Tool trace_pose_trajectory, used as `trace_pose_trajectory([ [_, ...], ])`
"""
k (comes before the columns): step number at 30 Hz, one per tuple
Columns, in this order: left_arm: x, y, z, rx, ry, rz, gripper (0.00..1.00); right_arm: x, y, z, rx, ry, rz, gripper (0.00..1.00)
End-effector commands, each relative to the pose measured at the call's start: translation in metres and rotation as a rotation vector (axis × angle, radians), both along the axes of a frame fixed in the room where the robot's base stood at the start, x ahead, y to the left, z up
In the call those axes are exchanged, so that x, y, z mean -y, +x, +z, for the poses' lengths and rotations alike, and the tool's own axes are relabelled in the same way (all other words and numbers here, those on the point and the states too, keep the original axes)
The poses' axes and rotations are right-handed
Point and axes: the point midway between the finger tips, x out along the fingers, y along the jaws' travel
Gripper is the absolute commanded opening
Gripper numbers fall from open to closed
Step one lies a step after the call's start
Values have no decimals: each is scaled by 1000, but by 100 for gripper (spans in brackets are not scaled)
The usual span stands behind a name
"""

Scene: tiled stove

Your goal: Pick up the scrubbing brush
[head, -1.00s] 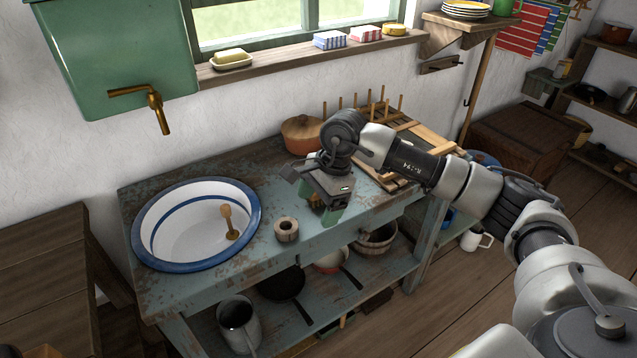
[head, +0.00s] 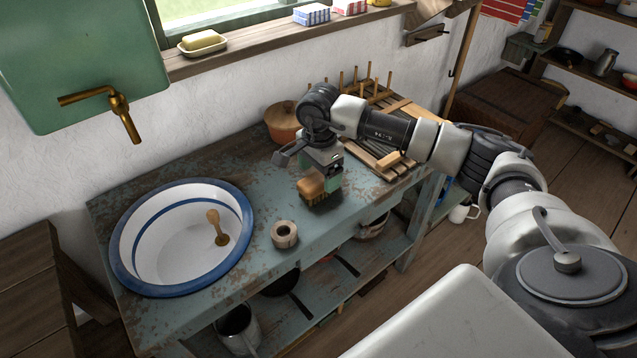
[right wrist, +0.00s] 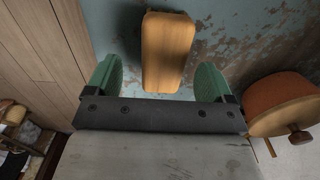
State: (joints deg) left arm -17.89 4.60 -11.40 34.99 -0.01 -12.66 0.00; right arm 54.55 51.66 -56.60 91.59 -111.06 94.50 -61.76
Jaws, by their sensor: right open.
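The scrubbing brush (head: 312,189), a wooden block with dark bristles beneath, rests bristles down on the worn blue table (head: 262,235). My right gripper (head: 324,172) is at the brush, pointing down, and hides part of it. In the right wrist view the brush (right wrist: 166,50) lies lengthwise between the two green fingers of the right gripper (right wrist: 158,80), with a gap on both sides. The fingers are open and do not appear to touch it. My left gripper is not in view.
A tape-like roll (head: 285,234) stands left of the brush. A blue-rimmed basin (head: 120,245) holds a small wooden-handled tool (head: 217,226). An orange lidded pot (head: 281,122) and a wooden dish rack (head: 401,103) stand behind. The table's front edge is close to the brush.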

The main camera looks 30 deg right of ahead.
Motion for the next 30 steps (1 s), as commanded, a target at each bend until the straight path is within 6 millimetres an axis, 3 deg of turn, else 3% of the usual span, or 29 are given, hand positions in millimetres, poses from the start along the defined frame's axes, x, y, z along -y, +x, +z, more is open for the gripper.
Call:
trace_pose_trajectory([
  [9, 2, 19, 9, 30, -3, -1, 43, 2, 4, -43, -3, 1, -1, 83],
  [18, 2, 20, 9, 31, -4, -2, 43, 2, 4, -49, 0, 0, 0, 83],
  [30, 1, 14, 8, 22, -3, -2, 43, 2, 4, -48, 0, 0, -1, 27],
])
